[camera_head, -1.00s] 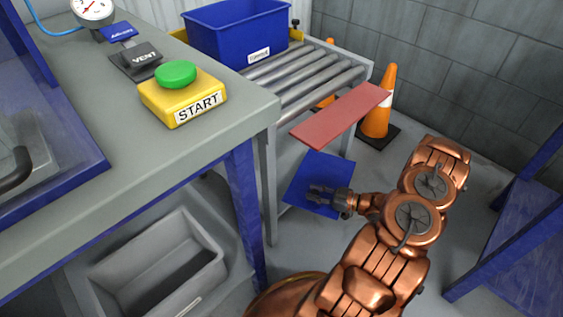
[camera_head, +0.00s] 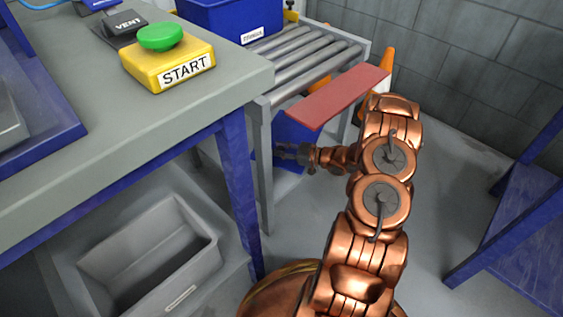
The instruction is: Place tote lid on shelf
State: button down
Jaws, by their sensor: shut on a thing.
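The tote lid (camera_head: 291,131) is a flat blue panel below the roller table, tilted, its upper part hidden behind a red board. My gripper (camera_head: 281,153) is shut on the lid at its lower edge; the fingers are small and dark against it. A blue shelf-like unit (camera_head: 528,205) stands at the right edge, partly cut off. A low grey shelf (camera_head: 225,238) lies under the grey bench. I cannot tell which of these is the task's shelf.
The red board (camera_head: 338,97) sticks out just above the lid, near the roller table (camera_head: 310,50). A blue tote (camera_head: 230,18) stands on the rollers. A grey bin (camera_head: 150,255) sits under the bench. Floor right of my arm is clear.

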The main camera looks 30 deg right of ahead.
notch_tip(320, 180, down, 8)
jog(key=b, duration=0.2)
jog(key=shift+f+b, duration=0.1)
jog(key=shift+b, duration=0.25)
jog(key=c, duration=0.8)
grip_release()
jog(key=shift+c, duration=0.2)
jog(key=shift+s, duration=0.1)
jog(key=shift+s+d+r+p, duration=0.2)
jog(key=shift+s+p, duration=0.05)
jog(key=shift+p, duration=0.05)
jog(key=p+v, duration=0.3)
jog(key=v, duration=0.8)
jog(key=shift+p, duration=0.35)
jog(key=shift+s, duration=0.15)
